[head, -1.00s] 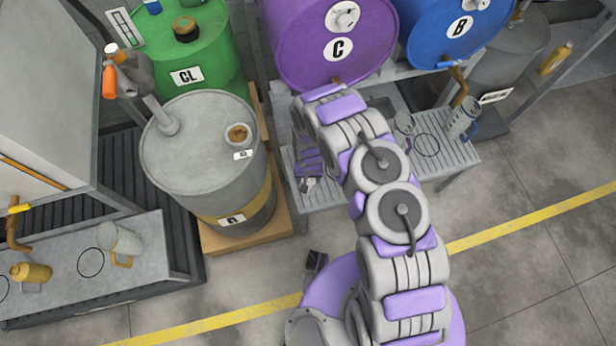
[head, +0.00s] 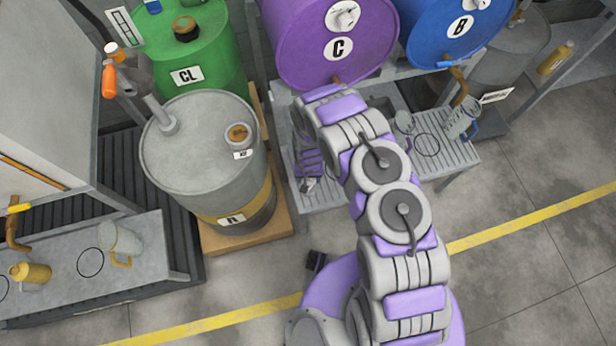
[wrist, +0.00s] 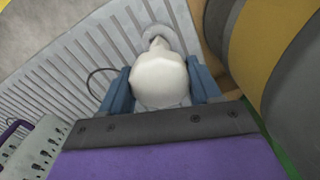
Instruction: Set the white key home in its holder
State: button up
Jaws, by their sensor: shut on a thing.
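The white key (wrist: 160,82) is between the two blue-grey fingers of my gripper (wrist: 160,88) in the wrist view. Its rounded, broad end faces the camera and hides most of its far part. A narrower white part shows beyond it, in front of a round pale grey piece (wrist: 150,33) on the slatted surface, which may be the holder. I cannot tell whether the key touches it or sits in it. In the head view my gripper (head: 309,180) is small, over the left part of the slatted bench below the purple drum; the key is not clear there.
The slatted bench (head: 448,150) carries a clear jug (head: 464,120) at right. The purple drum C (head: 325,45) and blue drum B (head: 455,30) hang above it. The grey drum (head: 200,165) on a wooden pallet stands close left of my gripper. Open floor lies at right.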

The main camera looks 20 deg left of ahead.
jog(key=shift+f+b, duration=0.3)
jog(key=shift+f, duration=0.05)
jog(key=shift+r, duration=0.1)
jog(key=shift+r+p, duration=0.4)
jog(key=shift+p, duration=0.1)
jog(key=shift+w+f+b, duration=0.1)
jog(key=shift+f+b, duration=0.2)
dwell(1.8)
jog(key=shift+r+p, duration=0.3)
dwell(0.7)
jog(key=shift+f+b, duration=0.45)
jog(key=shift+f, duration=0.05)
dwell(1.0)
jog(key=shift+r, duration=0.1)
